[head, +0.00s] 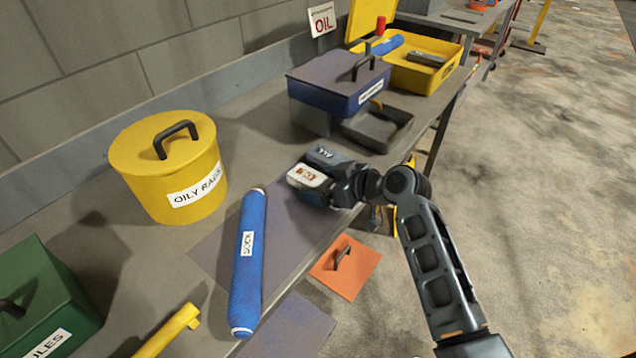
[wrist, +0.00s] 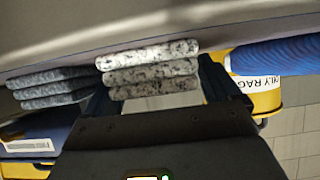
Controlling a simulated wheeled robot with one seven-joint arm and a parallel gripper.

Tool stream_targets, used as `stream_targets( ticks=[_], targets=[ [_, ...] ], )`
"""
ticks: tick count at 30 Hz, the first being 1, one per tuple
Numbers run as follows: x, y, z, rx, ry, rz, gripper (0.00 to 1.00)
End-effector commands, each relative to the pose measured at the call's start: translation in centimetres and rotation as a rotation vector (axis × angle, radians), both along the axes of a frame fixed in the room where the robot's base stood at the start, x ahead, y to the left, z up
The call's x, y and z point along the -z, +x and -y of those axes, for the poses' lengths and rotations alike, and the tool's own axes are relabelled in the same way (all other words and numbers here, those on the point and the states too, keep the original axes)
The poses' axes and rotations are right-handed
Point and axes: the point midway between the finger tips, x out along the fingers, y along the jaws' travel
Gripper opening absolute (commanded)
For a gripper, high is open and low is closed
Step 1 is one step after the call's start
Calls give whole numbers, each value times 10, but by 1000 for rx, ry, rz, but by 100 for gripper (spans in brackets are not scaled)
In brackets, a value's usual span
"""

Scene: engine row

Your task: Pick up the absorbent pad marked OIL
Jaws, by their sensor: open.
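A white speckled pad stack (head: 308,176) lies on the grey bench near its front edge, with a small brownish label too blurred to read surely. In the wrist view the white stack (wrist: 148,67) shows several layers and lines up with the gap between my fingers. My gripper (head: 338,187) is open beside the stack, from the bench's front side; it also shows in the wrist view (wrist: 157,90). I cannot tell whether a finger touches the stack. A darker grey pad stack (head: 327,155) lies just behind the white one; the wrist view shows it at left (wrist: 55,88).
A blue lidded box (head: 335,82), dark open tray (head: 378,127) and yellow case (head: 425,70) are beyond. An OIL sign (head: 322,20) stands at the wall. An orange panel (head: 346,267) lies below the edge.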

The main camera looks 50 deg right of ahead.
Motion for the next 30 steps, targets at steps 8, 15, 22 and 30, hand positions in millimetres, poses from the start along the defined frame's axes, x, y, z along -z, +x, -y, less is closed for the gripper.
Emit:
stream_targets(
  ticks=[8,15,22,30],
  targets=[
    [0,0,0,0,0,0,82],
    [0,0,0,0,0,0,59],
    [0,0,0,0,0,0,37],
    [0,0,0,0,0,0,34]
  ],
)
